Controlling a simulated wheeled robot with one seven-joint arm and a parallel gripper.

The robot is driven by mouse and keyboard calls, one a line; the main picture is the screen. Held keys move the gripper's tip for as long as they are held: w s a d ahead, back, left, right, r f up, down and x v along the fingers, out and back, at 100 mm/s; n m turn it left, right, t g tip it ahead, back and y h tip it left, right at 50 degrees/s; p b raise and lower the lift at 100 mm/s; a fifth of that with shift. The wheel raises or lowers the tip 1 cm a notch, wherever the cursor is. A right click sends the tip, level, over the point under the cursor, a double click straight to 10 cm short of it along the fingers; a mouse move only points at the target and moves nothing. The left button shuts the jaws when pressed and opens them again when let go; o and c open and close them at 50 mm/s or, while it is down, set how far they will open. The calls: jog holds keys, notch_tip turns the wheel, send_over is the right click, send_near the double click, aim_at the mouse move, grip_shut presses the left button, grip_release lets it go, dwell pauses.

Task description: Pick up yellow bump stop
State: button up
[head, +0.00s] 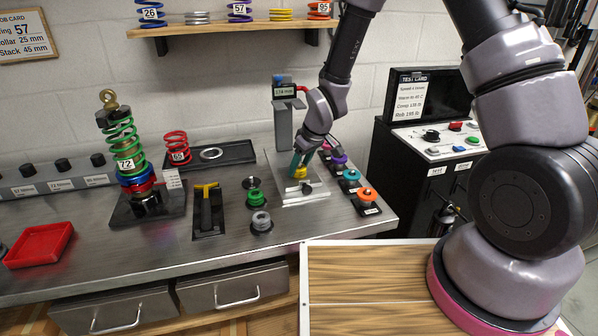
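The small yellow bump stop (300,173) is at the light metal base plate (313,191) of the upright gauge, near the middle of the bench. My gripper (301,170) reaches down from the upper right, with its teal fingers at the yellow bump stop. The fingers appear to be on either side of it and partly hide it. At this size I cannot tell whether they press on it or stand apart from it. It appears to be low, close to the plate.
The gauge column (283,128) stands just behind my gripper. Green (257,198) and grey (261,221) pieces stand to the left; teal (350,175) and orange (368,195) ones to the right. A green-spring shock (124,150) and red tray (40,244) are farther left.

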grip_shut()
notch_tip(320, 180, up, 9)
jog(key=shift+f, duration=0.55)
jog(key=shift+r, duration=0.1)
